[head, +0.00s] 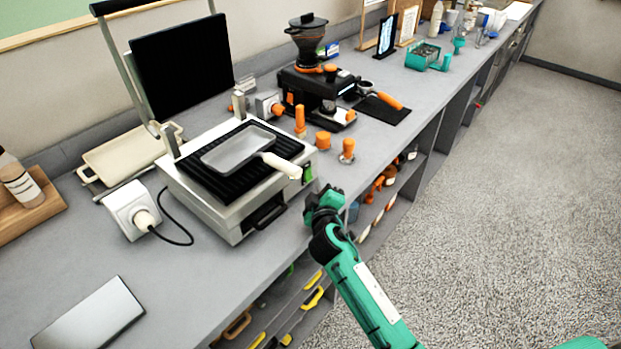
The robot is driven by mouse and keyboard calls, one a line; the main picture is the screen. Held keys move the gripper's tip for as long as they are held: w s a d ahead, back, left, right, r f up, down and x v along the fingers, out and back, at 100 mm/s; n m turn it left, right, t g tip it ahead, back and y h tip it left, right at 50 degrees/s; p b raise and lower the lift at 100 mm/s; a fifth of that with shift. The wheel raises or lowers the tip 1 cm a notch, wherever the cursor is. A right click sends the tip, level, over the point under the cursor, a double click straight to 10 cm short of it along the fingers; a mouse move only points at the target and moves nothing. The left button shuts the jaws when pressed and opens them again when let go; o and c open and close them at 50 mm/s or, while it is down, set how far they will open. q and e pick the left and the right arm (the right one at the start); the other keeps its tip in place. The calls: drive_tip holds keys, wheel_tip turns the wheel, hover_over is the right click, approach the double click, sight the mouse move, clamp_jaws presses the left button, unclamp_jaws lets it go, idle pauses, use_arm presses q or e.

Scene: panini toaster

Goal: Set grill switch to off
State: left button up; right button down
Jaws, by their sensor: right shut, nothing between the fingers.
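The panini grill (213,213) stands open on the counter, with its black upper plate (183,67) raised. A light grey square pan (240,147) with a cream handle lies on its ribbed black lower plate. A small green patch, which looks like the grill switch (307,173), shows on the grill's right front corner below the pan handle. Its exact position is too small to tell. My right gripper (322,195) is shut and empty, at the counter's front edge, just right of and below that green patch, apparently apart from it. My left gripper is not in view.
The pan handle (282,165) juts out over the grill's front edge near my right gripper. Orange-handled coffee tools (347,151) and a black coffee grinder (315,85) stand to the right. A plug in a white socket box (128,205) is to the left.

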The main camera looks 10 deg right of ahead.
drive_tip(key=shift+w+a, duration=0.1)
idle(0.7)
drive_tip(key=shift+w+a, duration=0.2)
drive_tip(key=shift+w, duration=0.05)
drive_tip(key=shift+w+a+f+b, duration=0.1)
drive_tip(key=shift+w+a+b, duration=0.15)
drive_tip(key=shift+b, duration=0.2)
idle(0.5)
drive_tip(key=shift+s+d, duration=0.1)
drive_tip(key=shift+d, duration=0.05)
drive_tip(key=shift+s+d+p, duration=0.35)
drive_tip(key=shift+s+d, duration=0.05)
drive_tip(key=shift+s, duration=0.15)
idle(0.3)
drive_tip(key=shift+s+d+r+p, duration=0.3)
drive_tip(key=shift+s+d+p, duration=0.15)
drive_tip(key=shift+s+d, duration=0.25)
drive_tip(key=shift+s+d+r+p, duration=0.25)
drive_tip(key=shift+s+d+p, duration=0.25)
drive_tip(key=shift+s, duration=0.3)
drive_tip(key=shift+s+d, duration=0.3)
drive_tip(key=shift+s, duration=0.1)
